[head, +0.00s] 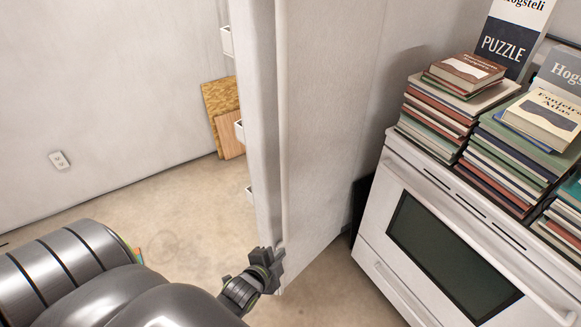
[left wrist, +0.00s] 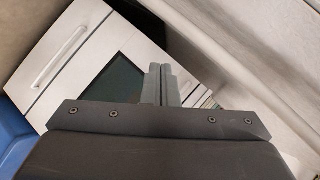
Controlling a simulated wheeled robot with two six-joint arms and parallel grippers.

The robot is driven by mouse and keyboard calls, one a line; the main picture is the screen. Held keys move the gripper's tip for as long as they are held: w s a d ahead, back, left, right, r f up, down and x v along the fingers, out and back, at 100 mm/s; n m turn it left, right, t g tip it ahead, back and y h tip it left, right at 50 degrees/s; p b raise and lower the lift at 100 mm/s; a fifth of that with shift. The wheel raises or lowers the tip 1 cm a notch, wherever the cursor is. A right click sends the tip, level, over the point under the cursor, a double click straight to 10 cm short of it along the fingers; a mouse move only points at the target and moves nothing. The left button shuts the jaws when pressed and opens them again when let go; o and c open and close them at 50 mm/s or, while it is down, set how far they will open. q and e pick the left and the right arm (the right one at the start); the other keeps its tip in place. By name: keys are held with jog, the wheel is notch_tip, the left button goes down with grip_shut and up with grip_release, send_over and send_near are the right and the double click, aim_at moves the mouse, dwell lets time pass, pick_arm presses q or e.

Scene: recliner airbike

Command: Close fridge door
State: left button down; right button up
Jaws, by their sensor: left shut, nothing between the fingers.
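The fridge door (head: 318,130) is a tall white panel standing open in the middle of the head view. Its edge faces me, and small white shelf bins stick out from its left side. My left gripper (head: 274,262) is shut and empty. It overlaps the lower part of the door's near edge in the head view; I cannot tell if it touches. In the left wrist view the closed fingers (left wrist: 161,84) point toward a white oven, with a pale panel on the right. The fridge body is not clearly seen. My right gripper is not in view.
A white oven (head: 440,240) stands right of the door, with stacks of books (head: 455,115) on top. Wooden boards (head: 222,115) lean on the wall behind the door. The concrete floor (head: 180,215) left of the door looks mostly free.

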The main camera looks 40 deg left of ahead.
pick_arm(q)
notch_tip(320, 180, up, 12)
jog(key=w+f+m+t, duration=0.1)
jog(key=w+m+t, duration=0.1)
jog(key=m+t, duration=0.4)
send_near(288, 166)
jog(key=d+r, duration=0.2)
jog(key=d, duration=0.3)
jog(key=w+a+p, duration=0.2)
jog(key=w+a, duration=0.2)
jog(key=w, duration=0.4)
jog(key=shift+w+a+p, duration=0.2)
jog(key=shift+w+p, duration=0.05)
jog(key=shift+p, duration=0.15)
jog(key=shift+r, duration=0.15)
jog(key=shift+a, duration=0.15)
